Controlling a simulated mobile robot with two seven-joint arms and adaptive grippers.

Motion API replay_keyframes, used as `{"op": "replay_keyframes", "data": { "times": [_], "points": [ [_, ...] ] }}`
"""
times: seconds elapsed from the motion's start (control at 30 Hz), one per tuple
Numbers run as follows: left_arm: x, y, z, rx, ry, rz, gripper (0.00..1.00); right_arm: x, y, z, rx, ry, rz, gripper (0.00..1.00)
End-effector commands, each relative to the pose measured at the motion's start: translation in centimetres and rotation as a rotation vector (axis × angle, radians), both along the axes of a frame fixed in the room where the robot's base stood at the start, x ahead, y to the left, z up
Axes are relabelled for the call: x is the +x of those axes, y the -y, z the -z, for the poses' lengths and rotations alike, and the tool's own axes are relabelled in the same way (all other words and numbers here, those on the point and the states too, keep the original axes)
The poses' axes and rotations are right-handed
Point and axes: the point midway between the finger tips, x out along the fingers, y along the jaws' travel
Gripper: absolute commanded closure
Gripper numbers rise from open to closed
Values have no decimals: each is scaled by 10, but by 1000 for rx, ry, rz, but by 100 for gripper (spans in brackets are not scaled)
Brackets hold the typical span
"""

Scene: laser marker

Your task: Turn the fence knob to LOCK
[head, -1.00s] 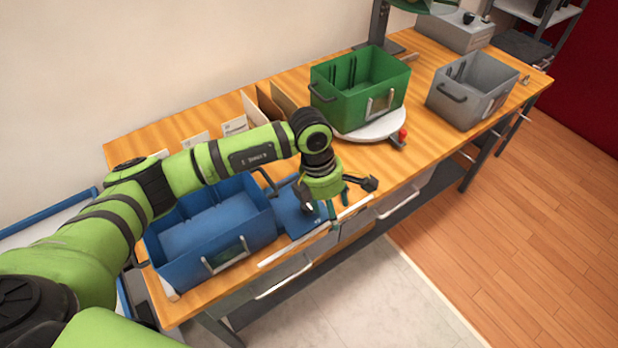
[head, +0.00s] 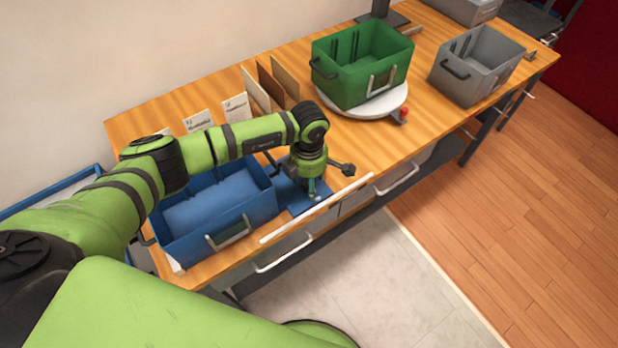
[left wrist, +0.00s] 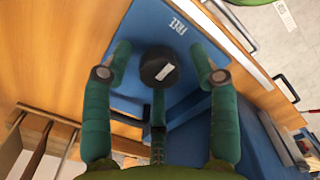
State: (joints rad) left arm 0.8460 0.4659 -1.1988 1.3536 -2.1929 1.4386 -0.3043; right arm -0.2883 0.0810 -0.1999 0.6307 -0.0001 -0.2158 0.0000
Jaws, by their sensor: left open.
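The fence knob (left wrist: 158,67) shows in the left wrist view as a dark round knob with a white mark on top. It sits on a blue plate (left wrist: 130,103) with the word FREE printed on it beyond the knob. I see no LOCK label. In the head view the left gripper (head: 312,187) is above the blue plate (head: 290,196) and hides the knob. My right gripper is not in view.
A blue bin (head: 215,210) stands just left of the plate. A long white fence bar (head: 330,201) runs along the bench front. Upright boards (head: 270,86) stand behind. A green bin (head: 360,75) on a round turntable and a grey bin (head: 475,70) are at right.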

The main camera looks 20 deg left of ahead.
Motion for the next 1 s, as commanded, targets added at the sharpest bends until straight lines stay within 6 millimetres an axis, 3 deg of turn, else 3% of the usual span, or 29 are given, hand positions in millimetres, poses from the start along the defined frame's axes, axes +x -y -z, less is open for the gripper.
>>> {"op": "replay_keyframes", "data": {
  "times": [0.07,0.2,0.43,0.63,1.0],
  "points": [
    [0,0,0,0,0,0,40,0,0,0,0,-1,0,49],
    [0,0,0,-1,0,0,96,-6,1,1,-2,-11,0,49],
    [0,0,0,-1,0,-3,96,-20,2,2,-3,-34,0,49],
    [0,0,1,-1,0,-45,96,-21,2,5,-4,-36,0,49],
    [0,1,2,-3,0,-307,97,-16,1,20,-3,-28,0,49]
  ]
}}
